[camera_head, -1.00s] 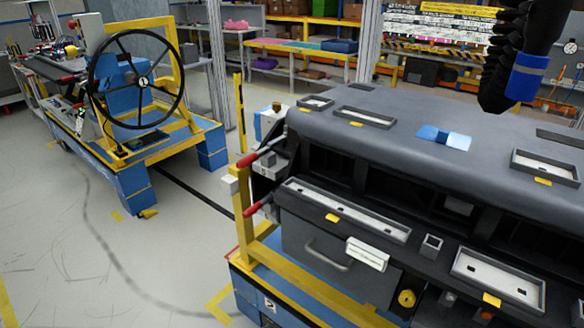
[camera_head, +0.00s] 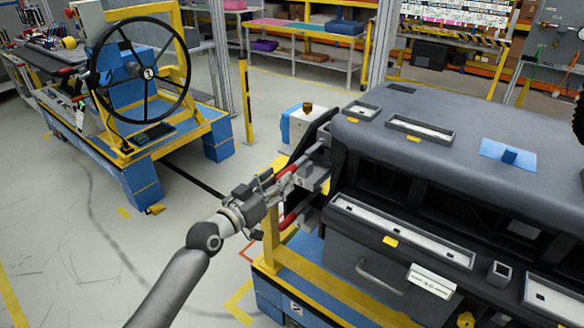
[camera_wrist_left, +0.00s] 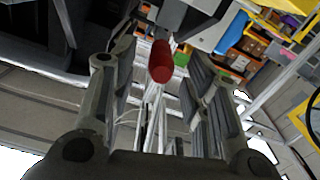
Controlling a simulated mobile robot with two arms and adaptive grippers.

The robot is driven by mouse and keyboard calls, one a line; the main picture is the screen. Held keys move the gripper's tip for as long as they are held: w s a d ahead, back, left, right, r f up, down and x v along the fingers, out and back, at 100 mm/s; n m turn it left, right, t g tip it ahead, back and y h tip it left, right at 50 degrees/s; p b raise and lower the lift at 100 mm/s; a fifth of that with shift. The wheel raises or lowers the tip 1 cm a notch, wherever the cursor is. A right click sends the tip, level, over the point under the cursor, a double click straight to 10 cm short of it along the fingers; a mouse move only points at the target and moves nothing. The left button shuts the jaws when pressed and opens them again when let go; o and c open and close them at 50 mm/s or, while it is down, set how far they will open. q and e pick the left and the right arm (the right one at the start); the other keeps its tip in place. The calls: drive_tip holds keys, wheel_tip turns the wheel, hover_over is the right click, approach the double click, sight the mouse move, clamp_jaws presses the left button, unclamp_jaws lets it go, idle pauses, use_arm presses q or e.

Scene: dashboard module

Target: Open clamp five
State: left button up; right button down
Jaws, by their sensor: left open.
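The dashboard module (camera_head: 465,130) stands on a yellow and blue cart at the right. Two clamps with red handles sit at its left end, an upper red handle (camera_head: 287,171) and a lower red handle (camera_head: 288,221). I see no number marking either as clamp five. My left gripper (camera_head: 284,180) is at the upper handle and partly covers that clamp. In the left wrist view, a red handle (camera_wrist_left: 160,62) shows end-on between the spread fingers of my left gripper (camera_wrist_left: 163,85). The fingers are open with gaps on both sides. My right gripper is out of view.
A yellow cart frame (camera_head: 270,235) lies just below and beside the clamps. Another cart with a steering wheel (camera_head: 143,72) stands at the left. Open floor (camera_head: 90,250) lies between the carts. Shelves stand at the back.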

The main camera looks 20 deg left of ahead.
sight(292, 170)
use_arm(q)
drive_tip(key=x, duration=0.7)
drive_tip(key=shift+a+f, duration=0.1)
drive_tip(key=shift+s, duration=0.1)
drive_tip(key=shift+c, duration=0.3)
clamp_jaws()
